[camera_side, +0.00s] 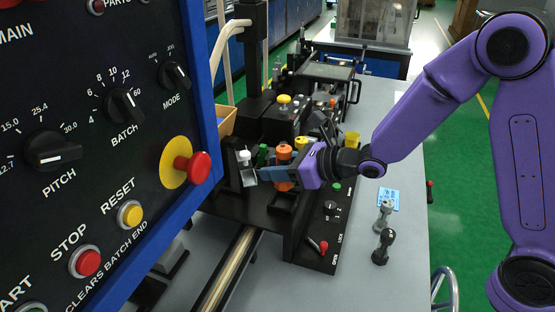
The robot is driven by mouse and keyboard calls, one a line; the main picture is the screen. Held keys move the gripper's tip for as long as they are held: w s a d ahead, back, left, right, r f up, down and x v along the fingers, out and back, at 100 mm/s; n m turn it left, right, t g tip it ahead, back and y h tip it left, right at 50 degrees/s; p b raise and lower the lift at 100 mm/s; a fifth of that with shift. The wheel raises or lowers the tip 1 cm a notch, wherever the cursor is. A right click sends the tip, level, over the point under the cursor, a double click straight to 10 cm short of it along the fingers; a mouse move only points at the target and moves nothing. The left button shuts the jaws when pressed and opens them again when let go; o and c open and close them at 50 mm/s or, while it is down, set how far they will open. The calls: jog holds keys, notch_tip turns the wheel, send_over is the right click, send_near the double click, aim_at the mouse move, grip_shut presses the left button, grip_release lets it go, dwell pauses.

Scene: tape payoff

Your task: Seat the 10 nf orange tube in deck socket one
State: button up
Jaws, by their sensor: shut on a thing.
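An orange tube (285,153) stands upright at the front of the black deck, with its lower part hidden behind my fingers. My gripper (272,174) reaches in from the right, its blue-grey fingers pointing left. The fingers are shut on the orange tube, though the contact is small in this view. The black deck (300,235) lies below and around the gripper. I cannot tell which opening is socket one, and no tube label is readable.
A white-capped piece (244,156) stands close left of the fingertips, with green ones behind. A control panel (110,120) fills the left foreground. A red-knobbed lever (322,245) is at the deck's front.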

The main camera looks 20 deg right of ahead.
aim_at(278, 185)
jog(key=shift+f, duration=2.35)
jog(key=shift+f, duration=0.55)
jog(key=o, duration=0.8)
jog(key=shift+s+d, duration=0.1)
jog(key=shift+v, duration=5.4)
jog(key=shift+r, duration=0.1)
